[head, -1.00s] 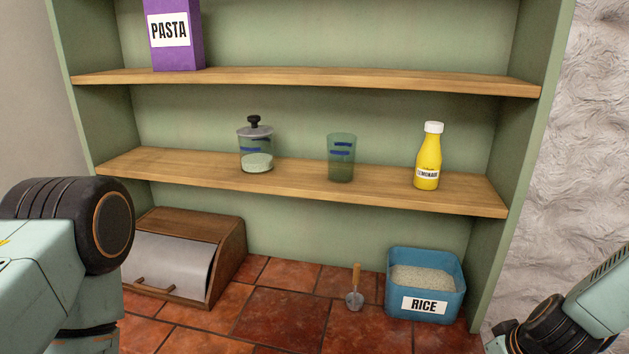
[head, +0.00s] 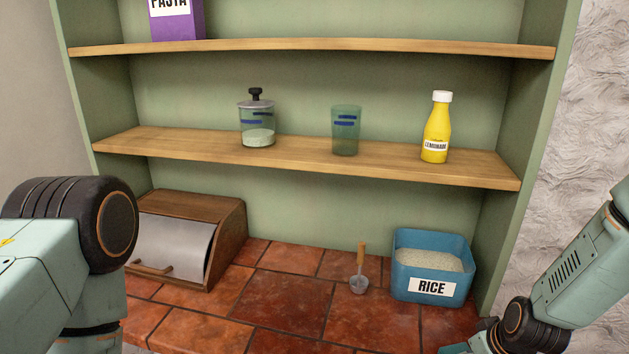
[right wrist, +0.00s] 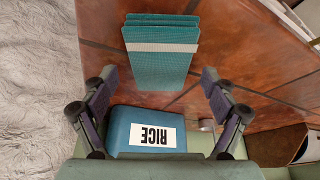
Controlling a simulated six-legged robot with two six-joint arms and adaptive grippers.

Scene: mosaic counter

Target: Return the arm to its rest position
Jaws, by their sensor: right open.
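In the head view my right arm (head: 570,285) comes in from the right, with its lower end at the bottom edge in front of the blue rice bin (head: 400,282). In the right wrist view my right gripper (right wrist: 158,88) is open and empty, its two fingers spread apart. Past it the rice bin (right wrist: 121,126) shows with its label upside down. My left arm (head: 40,265) is at the left edge of the head view. Its gripper is out of view.
A metal scoop (head: 359,285) stands beside the bin, and a wooden bread box (head: 228,235) is at left. The shelf (head: 290,152) holds a lidded jar (head: 257,120), a green glass (head: 345,130) and a lemonade bottle (head: 436,125). A teal banded object (right wrist: 160,65) lies on the tiles.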

